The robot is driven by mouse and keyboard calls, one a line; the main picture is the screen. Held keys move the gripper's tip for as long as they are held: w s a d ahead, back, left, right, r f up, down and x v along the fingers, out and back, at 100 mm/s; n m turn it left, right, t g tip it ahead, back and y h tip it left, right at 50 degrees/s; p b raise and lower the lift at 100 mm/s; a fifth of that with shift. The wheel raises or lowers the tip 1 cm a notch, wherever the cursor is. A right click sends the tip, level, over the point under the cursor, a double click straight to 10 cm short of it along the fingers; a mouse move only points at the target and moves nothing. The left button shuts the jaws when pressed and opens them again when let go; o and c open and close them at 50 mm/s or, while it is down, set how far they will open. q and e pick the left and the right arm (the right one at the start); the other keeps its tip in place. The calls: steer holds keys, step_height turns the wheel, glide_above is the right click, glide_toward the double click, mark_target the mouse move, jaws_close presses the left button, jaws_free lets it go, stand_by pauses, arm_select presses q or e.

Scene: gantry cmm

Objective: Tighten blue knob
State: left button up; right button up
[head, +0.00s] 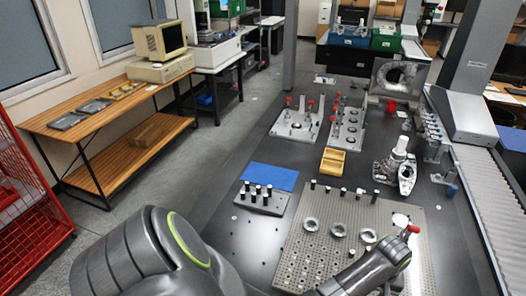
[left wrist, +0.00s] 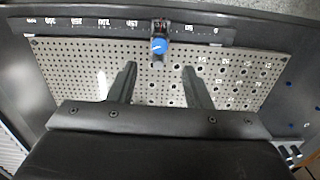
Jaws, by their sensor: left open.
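The blue knob (left wrist: 158,46) shows in the left wrist view, on a small dark block with a red part at the far edge of the perforated plate (left wrist: 75,65). My left gripper (left wrist: 158,68) is open, its two dark fingers pointing toward the plate. The knob lies just beyond the fingertips, between their lines, and nothing is between the fingers. The exact gap to the knob cannot be told. In the head view my left arm comes in at the bottom and the fingers cannot be made out. My right gripper is in neither view.
A numbered scale strip (left wrist: 75,23) runs along the plate's far edge. In the head view the perforated plate (head: 300,265) carries several metal rings and dark pegs. A blue mat (head: 269,177), a peg block (head: 262,202) and a yellow tray (head: 333,162) stand nearby.

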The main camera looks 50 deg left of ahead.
arm_select(q)
step_height(320, 180, up, 9)
steer(key=s+a+f+m+t, duration=0.1)
steer(key=s+a+f, duration=0.25)
steer(key=s, duration=0.35)
steer(key=s+a+f+m+t+y, duration=0.1)
steer(key=s+a+f+m, duration=0.1)
steer(key=s+a, duration=0.35)
steer(key=s+a+f+m+t, duration=0.15)
steer(key=s+a, duration=0.25)
steer(key=s, duration=0.4)
steer(key=s+a+f+m+b, duration=0.1)
steer(key=s+a+f, duration=0.1)
steer(key=s+f, duration=0.3)
steer(key=shift+a+f+y, duration=0.3)
steer(key=shift+a+f, duration=0.1)
steer(key=shift+f, duration=1.4)
steer(key=shift+g, duration=0.25)
